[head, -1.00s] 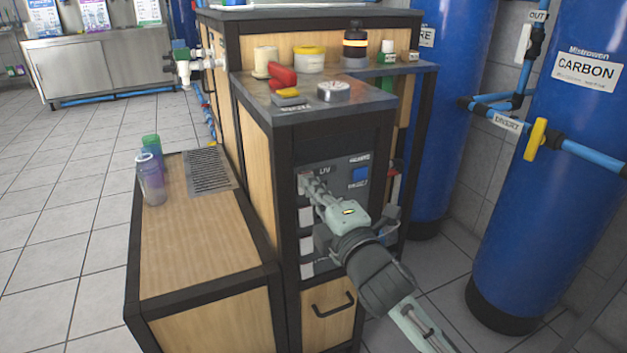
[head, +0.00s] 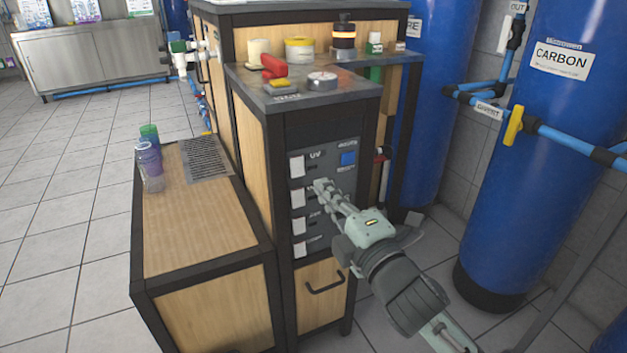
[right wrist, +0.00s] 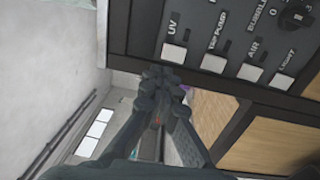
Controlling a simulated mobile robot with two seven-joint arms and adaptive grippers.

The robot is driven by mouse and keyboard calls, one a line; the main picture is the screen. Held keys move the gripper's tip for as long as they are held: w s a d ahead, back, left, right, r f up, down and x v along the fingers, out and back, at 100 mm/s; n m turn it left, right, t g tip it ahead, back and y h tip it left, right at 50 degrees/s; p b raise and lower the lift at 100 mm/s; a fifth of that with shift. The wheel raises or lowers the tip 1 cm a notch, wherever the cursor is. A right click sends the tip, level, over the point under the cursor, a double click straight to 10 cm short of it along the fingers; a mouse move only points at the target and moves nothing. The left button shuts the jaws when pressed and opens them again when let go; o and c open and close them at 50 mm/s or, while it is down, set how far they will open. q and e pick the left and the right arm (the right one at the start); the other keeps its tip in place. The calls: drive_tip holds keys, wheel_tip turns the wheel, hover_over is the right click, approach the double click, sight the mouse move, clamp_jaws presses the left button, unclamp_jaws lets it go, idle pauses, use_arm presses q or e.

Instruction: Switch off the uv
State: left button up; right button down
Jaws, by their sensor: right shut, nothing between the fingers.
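The UV switch (head: 297,166) is a white square rocker beside the "UV" label at the top left of a dark control panel (head: 330,214). It also shows in the right wrist view (right wrist: 173,55), just beyond my fingertips. I cannot tell whether it is on or off. My right gripper (head: 319,186) is shut and empty. Its tips are in front of the panel, to the lower right of the UV switch and apart from it. The shut fingers also show in the right wrist view (right wrist: 160,80). My left gripper is not in view.
Several similar switches sit below, including the TAP PUMP switch (right wrist: 214,63). A drawer handle (head: 325,282) juts out below. The blue carbon tank (head: 545,160) stands to the right.

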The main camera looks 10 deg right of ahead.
drive_tip(key=shift+r+v, duration=0.25)
drive_tip(key=shift+v, duration=0.75)
drive_tip(key=shift+r+v, duration=0.25)
drive_tip(key=shift+v, duration=0.75)
